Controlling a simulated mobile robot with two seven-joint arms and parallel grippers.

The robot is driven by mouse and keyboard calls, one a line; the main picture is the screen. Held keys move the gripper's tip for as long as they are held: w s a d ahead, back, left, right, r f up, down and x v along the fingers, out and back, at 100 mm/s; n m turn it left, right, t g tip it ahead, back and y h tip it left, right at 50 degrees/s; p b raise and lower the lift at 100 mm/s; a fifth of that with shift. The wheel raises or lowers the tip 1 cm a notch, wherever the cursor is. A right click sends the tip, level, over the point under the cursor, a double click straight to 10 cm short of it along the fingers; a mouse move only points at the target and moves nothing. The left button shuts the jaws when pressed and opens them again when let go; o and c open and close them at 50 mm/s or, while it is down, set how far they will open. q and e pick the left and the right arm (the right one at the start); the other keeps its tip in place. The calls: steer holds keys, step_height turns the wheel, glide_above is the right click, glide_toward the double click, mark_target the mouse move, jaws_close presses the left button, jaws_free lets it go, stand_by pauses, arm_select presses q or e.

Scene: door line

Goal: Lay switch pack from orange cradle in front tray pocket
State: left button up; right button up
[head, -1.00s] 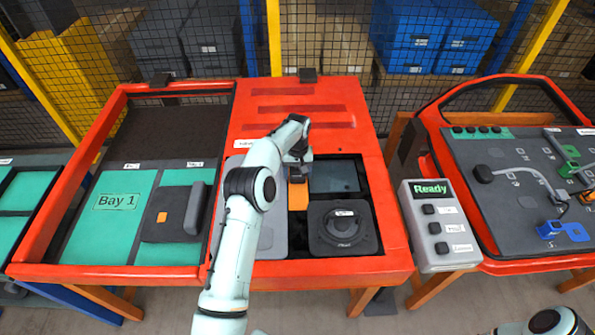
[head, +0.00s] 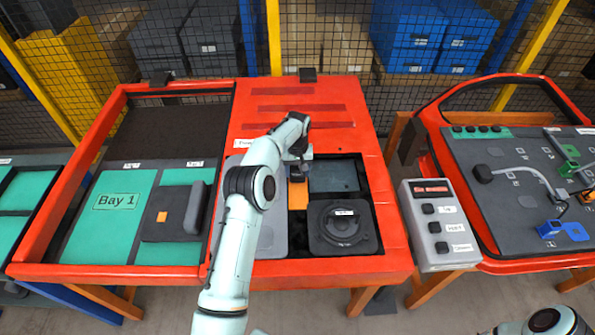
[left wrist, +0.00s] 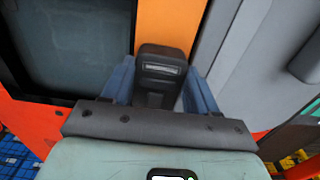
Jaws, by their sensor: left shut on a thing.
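My left gripper (left wrist: 160,92) has its blue fingers on both sides of a small black block with a pale stripe, which appears to be the switch pack (left wrist: 163,62), and is shut on it. In the left wrist view the orange cradle (left wrist: 168,22) lies right behind the pack. In the head view the orange cradle (head: 298,197) sits in the red door panel, and my left gripper (head: 298,172) is at its far end; the pack is mostly hidden there. I cannot tell whether the pack still touches the cradle. The red-framed Bay 1 tray (head: 80,190) is at left, with teal pockets.
A grey button box (head: 440,230) with a red display stands right, beside another red door panel (head: 525,180).

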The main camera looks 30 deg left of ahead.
mark_target(297, 172)
arm_select(q)
steer(key=shift+r, duration=0.15)
steer(key=o, duration=0.6)
jaws_close()
step_height(297, 172, up, 12)
steer(key=shift+r, duration=0.2)
stand_by(0.4)
